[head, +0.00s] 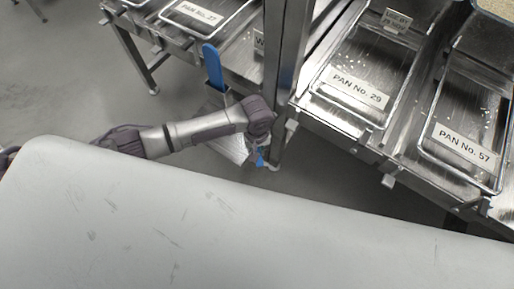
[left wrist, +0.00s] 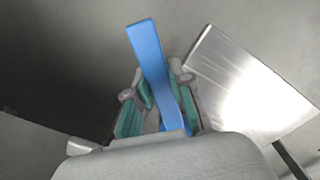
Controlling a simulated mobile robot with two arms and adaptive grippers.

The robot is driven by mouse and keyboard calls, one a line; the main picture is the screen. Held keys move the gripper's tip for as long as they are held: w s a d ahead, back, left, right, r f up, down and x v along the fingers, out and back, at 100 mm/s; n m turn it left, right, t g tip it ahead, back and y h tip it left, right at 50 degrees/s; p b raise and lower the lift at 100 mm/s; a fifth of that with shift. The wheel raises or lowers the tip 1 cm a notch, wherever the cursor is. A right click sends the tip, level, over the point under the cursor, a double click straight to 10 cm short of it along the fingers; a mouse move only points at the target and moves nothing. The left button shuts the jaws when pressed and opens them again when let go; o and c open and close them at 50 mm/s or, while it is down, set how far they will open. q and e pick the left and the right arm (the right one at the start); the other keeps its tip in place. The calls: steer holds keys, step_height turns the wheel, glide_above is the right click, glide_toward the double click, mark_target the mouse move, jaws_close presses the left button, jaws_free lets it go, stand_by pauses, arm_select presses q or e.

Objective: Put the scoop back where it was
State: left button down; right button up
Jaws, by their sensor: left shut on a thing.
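My left gripper (left wrist: 160,95) is shut on the blue handle of the scoop (left wrist: 150,50) in the left wrist view. The handle stands between the teal finger pads, and its far end sticks out past them. The scoop's bowl cannot be made out there. In the head view my left arm reaches in from the left and bends down at the steel post; a small blue piece (head: 260,158) shows at the gripper. A longer blue bar (head: 212,68) rises behind my arm; I cannot tell whether it is part of the same scoop. My right gripper is not in view.
A bright steel plate (left wrist: 255,90) lies right of the fingers in the wrist view. A steel post (head: 285,60) stands beside my arm. Pans 29 (head: 345,108) and 57 (head: 452,155), with white grains, are at right; pan 27 (head: 190,30) is at the top.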

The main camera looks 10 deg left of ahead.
arm_select(q)
steer(key=c, duration=1)
jaws_free()
steer(key=shift+c, duration=0.2)
step_height(320, 180, up, 12)
steer(key=p, duration=0.1)
steer(key=shift+r+p, duration=0.25)
steer(key=shift+p, duration=0.1)
steer(key=shift+a, duration=0.1)
